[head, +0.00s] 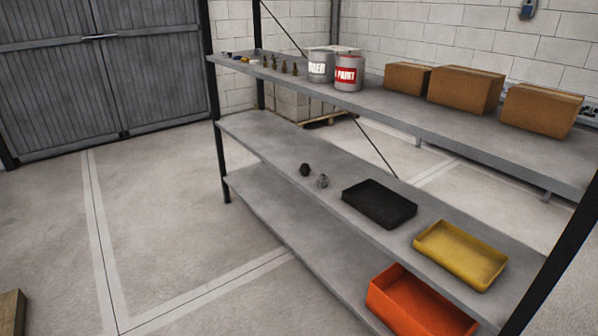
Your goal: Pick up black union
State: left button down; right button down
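A small black union (305,169) sits on the middle shelf (270,147) of a grey metal rack, left of the trays. A similar small grey fitting (322,181) stands just to its right and nearer, apart from it by a small gap. Neither of my grippers is in the head view. Nothing covers the black union.
The middle shelf also holds a black tray (379,203) and a yellow tray (460,254). An orange bin (420,303) is on the lower shelf. The top shelf carries paint cans (348,73), small brass parts and cardboard boxes (465,90).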

aim_at(305, 169)
jog(key=i+j, duration=0.15)
jog(key=i, duration=0.3)
jog(key=i+j, duration=0.15)
jog(key=i, duration=0.3)
jog(key=i+j, duration=0.15)
jog(key=i, duration=0.35)
jog(key=i+j, duration=0.15)
jog(key=i, duration=0.3)
